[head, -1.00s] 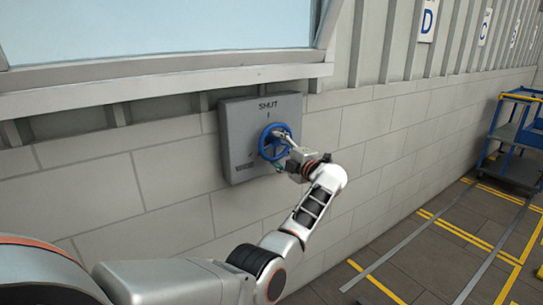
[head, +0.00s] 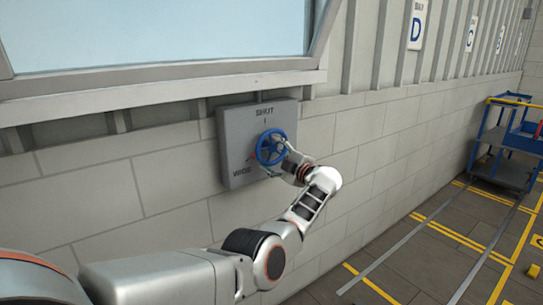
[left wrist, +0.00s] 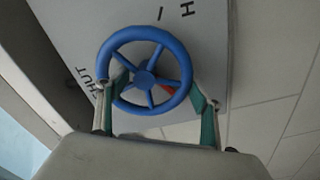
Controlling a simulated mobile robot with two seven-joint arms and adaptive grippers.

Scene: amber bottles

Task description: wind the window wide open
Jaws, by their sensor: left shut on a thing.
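A blue handwheel (head: 271,147) with spokes stands out from a grey wall box (head: 236,131) marked SHUT at the top and WIDE at the lower left. My left gripper (head: 281,163) is at the lower right of the wheel and shut on it. In the left wrist view the handwheel (left wrist: 146,81) sits between the two fingers of the left gripper (left wrist: 158,88). A red pointer (left wrist: 170,91) shows partly behind the spokes. The window (head: 160,36) is above the box; I cannot tell how far it stands open. My right gripper is out of view.
The window sill (head: 165,97) juts out just above the box. A blue trolley (head: 503,146) stands at the far right. The floor (head: 419,264) between wall and trolley is clear, with yellow and grey lines.

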